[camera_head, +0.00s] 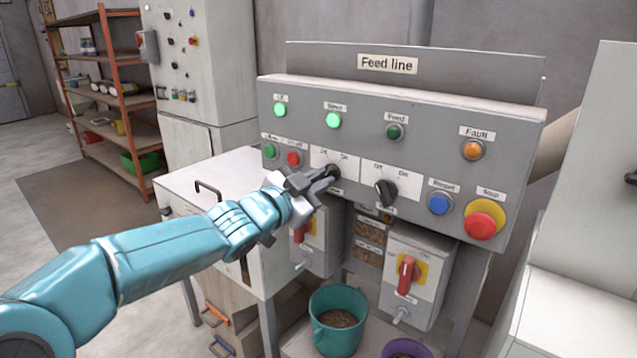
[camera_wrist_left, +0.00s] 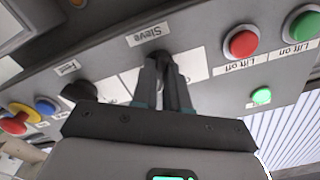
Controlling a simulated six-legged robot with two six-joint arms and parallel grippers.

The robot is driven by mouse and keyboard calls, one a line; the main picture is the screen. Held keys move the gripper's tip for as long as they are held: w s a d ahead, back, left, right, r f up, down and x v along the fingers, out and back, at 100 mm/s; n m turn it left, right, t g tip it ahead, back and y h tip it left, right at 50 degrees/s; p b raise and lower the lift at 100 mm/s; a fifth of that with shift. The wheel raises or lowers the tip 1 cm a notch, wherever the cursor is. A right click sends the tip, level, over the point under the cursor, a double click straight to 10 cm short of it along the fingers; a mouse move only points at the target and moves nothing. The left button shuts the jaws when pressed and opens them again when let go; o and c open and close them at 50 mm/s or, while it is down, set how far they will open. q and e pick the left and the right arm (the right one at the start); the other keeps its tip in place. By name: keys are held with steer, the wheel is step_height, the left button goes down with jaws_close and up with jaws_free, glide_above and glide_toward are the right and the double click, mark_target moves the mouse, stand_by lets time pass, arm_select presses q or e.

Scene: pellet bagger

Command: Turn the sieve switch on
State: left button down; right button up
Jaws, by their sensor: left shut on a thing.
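The sieve switch (camera_head: 333,171) is a dark rotary knob on a white Off/On plate on the grey Feed line panel. My left gripper (camera_head: 322,181) is shut on this knob and hides most of it, so its exact angle is hard to tell. In the left wrist view, where labels appear upside down, both fingers (camera_wrist_left: 166,72) close around the knob beside the "Sieve" label (camera_wrist_left: 148,35). The sieve lamp (camera_head: 333,120) above glows bright green. My right gripper is not in view.
The lift lamp (camera_head: 280,109) is lit green; the feed lamp (camera_head: 394,131) is dark. The black feed switch (camera_head: 386,192), blue reset button (camera_head: 440,203) and red stop button (camera_head: 482,224) are to the right. Red lift-off (camera_head: 293,158) is close left. A teal bucket (camera_head: 322,338) stands below.

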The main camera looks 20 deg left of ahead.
arm_select(q)
steer(key=c, duration=1.1)
jaws_free()
steer(key=shift+c, duration=0.2)
steer(key=v, duration=1.6)
steer(key=shift+s, duration=0.25)
